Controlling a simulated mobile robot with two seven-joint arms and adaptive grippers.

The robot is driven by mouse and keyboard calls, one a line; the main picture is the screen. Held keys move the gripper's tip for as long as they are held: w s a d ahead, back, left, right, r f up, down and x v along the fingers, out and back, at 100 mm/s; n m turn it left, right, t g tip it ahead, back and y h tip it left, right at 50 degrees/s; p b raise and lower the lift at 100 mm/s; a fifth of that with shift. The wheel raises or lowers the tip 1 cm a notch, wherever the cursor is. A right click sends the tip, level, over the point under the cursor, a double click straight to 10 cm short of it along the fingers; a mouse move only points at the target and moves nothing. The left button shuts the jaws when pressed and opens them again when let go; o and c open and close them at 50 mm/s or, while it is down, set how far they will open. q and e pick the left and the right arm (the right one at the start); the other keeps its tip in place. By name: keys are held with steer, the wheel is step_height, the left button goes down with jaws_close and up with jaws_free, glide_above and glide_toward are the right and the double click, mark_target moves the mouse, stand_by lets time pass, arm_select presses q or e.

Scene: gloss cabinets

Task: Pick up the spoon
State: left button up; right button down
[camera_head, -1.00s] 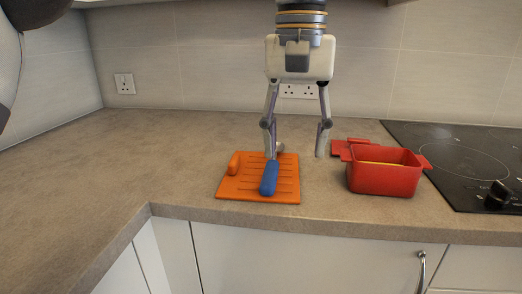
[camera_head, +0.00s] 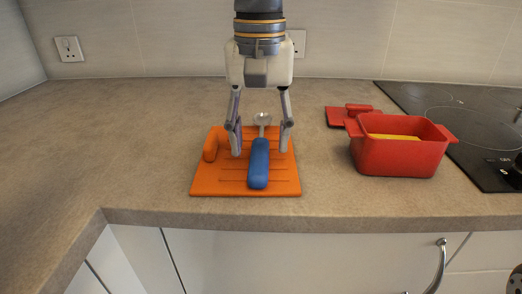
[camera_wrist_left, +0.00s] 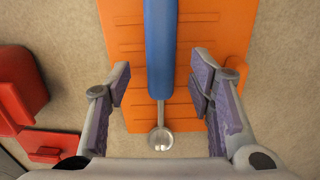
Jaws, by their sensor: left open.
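The spoon (camera_head: 259,163) has a thick blue handle and a small metal bowl. It lies on an orange board (camera_head: 211,182) on the counter, its bowl pointing to the back wall. My left gripper (camera_head: 260,150) is open above the board, with one finger on each side of the spoon. In the left wrist view, the spoon (camera_wrist_left: 160,50) runs down between the open fingers, its bowl nearest the gripper palm. The fingers look apart from the spoon. My right gripper is not in view.
A red pot (camera_head: 397,155) with yellow content stands right of the board. A red lid (camera_head: 351,113) lies behind it. A black hob (camera_head: 465,130) is at the far right. The counter left of the board is clear.

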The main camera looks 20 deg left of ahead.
arm_select(q)
step_height(320, 180, down, 2)
steer(key=shift+w+f, duration=0.1)
jaws_close()
